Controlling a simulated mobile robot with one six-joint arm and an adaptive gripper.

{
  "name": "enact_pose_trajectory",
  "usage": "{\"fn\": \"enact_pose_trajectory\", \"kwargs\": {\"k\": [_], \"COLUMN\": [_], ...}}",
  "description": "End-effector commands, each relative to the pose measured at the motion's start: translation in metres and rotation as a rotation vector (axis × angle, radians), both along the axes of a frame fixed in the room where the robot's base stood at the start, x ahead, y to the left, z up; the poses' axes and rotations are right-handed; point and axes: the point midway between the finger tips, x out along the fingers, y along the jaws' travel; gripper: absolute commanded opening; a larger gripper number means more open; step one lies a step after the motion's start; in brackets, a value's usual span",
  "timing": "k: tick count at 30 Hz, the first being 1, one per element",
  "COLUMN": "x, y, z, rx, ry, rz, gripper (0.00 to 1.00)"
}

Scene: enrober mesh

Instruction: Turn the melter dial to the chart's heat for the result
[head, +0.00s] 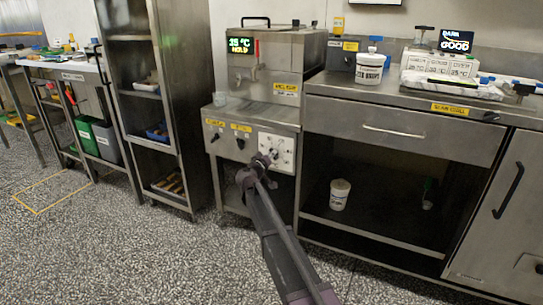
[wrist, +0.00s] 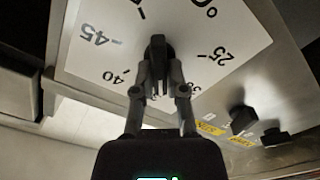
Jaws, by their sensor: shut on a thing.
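The melter (head: 272,62) stands in the middle of the head view. Its green display (head: 241,45) reads about 25 °C with HOLD below. Its white dial plate (head: 283,141) is on the lower front. The wrist view shows the plate (wrist: 90,62) upside down, with marks 45, 40 and 25. My gripper (head: 268,160) is at the dial; in the wrist view its fingers (wrist: 157,72) are shut on the dark dial knob (wrist: 158,44). I cannot tell where the knob points. A screen (head: 456,40) reads DARK and GOOD. Below it is a white panel (head: 438,65) with small temperature figures.
Two dark knobs (wrist: 243,119) (wrist: 273,134) with yellow labels sit beside the dial plate. A white tub (head: 370,68) is on the steel counter (head: 400,97). Open floor (head: 150,250) lies to the left.

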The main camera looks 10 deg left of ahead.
Motion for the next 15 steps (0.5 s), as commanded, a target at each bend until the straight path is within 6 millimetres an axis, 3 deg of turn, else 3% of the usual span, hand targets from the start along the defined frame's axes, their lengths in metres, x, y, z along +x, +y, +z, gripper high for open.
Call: {"fn": "enact_pose_trajectory", "kwargs": {"k": [15], "x": [0.0019], "y": [0.0014], "z": [-0.0018], "rx": [-0.418], "ry": [0.152], "rz": [-0.001], "gripper": [0.0]}}
